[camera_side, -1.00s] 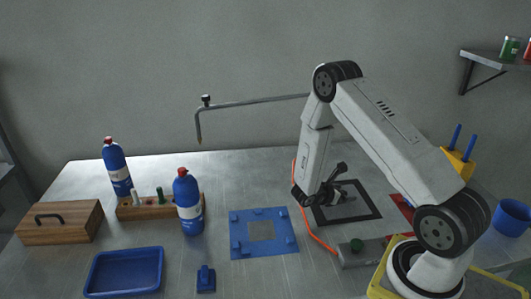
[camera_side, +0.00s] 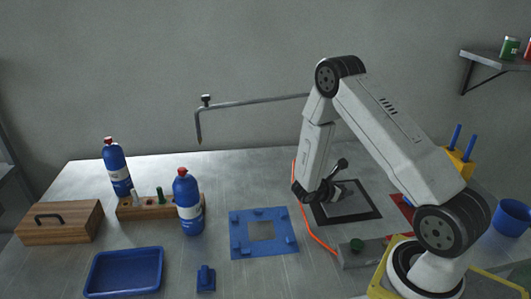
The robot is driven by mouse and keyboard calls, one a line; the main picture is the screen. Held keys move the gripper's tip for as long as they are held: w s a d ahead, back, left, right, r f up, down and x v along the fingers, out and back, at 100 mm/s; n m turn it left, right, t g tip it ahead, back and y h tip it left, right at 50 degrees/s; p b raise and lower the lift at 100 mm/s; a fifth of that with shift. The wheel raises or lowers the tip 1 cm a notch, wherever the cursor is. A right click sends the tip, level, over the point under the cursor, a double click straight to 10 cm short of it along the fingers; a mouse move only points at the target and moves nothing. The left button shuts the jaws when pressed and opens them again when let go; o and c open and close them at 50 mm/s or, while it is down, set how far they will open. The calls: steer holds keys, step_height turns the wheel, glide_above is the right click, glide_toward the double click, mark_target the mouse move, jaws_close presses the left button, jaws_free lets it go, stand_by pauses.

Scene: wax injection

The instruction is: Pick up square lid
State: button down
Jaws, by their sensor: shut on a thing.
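My gripper (camera_side: 335,186) is over the black square frame (camera_side: 368,212) on the right half of the table. It is shut on a small grey piece, which I take to be the square lid (camera_side: 346,188). My wrist and fingers hide much of the lid. I cannot tell whether the lid is clear of the surface inside the frame.
A blue square plate (camera_side: 240,245) with raised blocks lies left of the gripper. Blue bottles (camera_side: 188,205), a wooden box (camera_side: 62,222) and a blue tray (camera_side: 125,272) stand further left. A bent metal rod (camera_side: 250,102) hangs behind.

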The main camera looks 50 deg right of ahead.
steer(key=shift+r, duration=4.4)
steer(key=shift+s, duration=0.15)
